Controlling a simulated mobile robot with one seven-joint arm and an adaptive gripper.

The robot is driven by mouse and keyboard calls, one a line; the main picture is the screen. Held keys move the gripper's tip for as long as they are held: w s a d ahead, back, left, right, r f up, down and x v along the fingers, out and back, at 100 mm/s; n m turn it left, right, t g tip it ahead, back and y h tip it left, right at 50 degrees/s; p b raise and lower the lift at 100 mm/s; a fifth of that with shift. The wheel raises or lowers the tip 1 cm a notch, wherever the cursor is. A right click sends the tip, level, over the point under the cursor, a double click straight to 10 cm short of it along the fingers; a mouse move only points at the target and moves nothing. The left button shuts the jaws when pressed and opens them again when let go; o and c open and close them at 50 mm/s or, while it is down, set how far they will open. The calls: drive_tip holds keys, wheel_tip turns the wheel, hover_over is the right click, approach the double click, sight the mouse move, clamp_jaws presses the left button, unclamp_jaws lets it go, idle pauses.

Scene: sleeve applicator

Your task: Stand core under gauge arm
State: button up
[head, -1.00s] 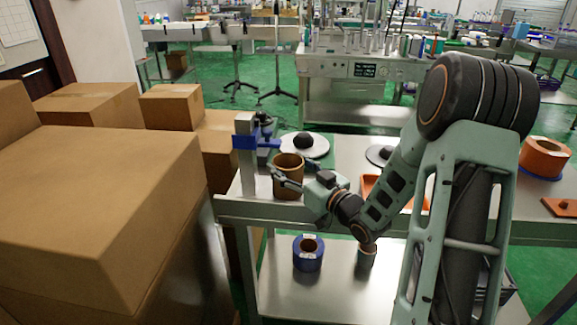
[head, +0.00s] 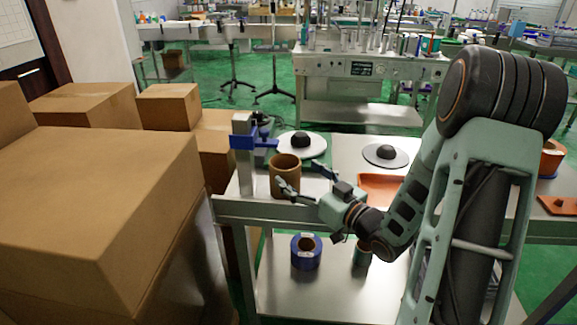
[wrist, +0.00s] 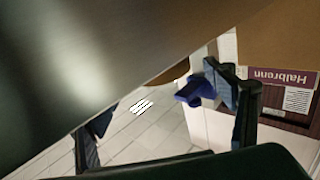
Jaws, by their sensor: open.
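The core, a brown open-topped tube (head: 284,180), stands upright on the steel table by the gauge. The gauge is a grey post (head: 242,172) with a blue arm (head: 262,142) reaching right; the arm's tip appears just above and behind the core's left rim. I cannot tell whether it is directly over the core. My gripper (head: 298,175) is open at the core's right side, one finger in front of its lower part and the other near its right edge.
An orange tray (head: 378,187) is right of my gripper. A blue roll (head: 306,252) stands on the lower shelf. Stacked cardboard boxes (head: 100,200) fill the left side.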

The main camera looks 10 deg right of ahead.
drive_tip(key=v, duration=0.6)
drive_tip(key=shift+d, duration=0.1)
